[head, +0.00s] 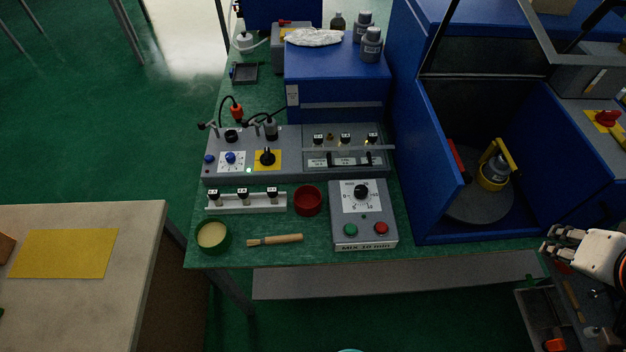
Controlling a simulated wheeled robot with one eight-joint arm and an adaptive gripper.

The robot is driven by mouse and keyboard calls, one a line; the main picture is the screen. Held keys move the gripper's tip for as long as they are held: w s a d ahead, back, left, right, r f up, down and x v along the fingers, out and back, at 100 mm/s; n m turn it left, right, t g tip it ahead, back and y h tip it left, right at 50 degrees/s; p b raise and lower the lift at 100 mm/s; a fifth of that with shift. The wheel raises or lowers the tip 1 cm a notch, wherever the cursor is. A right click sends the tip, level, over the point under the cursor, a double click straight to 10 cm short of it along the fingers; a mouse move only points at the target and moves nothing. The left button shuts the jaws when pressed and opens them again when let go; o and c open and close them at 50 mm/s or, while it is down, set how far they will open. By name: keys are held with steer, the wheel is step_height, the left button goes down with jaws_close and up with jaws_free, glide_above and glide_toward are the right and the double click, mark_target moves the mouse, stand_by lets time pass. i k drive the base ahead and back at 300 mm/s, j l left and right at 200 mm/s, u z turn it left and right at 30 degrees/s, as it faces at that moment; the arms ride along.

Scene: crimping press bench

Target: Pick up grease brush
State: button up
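The grease brush (275,240) lies flat on the green bench top near its front edge, with a light wooden handle to the right and its bristle end to the left. It lies just right of a green round tin (213,235) with pale yellowish contents, probably grease. My gripper (550,242) is at the far right of the head view, well away from the brush, beyond the blue press housing. Its dark fingers point left and look parted, with nothing seen between them.
A grey control box (363,215) stands right of the brush, with a red bowl (308,200) and a white rack (246,202) behind. The blue press housing (440,190) rises between brush and gripper. A separate table (80,270) stands at left.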

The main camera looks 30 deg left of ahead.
mark_target(280, 240)
steer(key=u, duration=2.05)
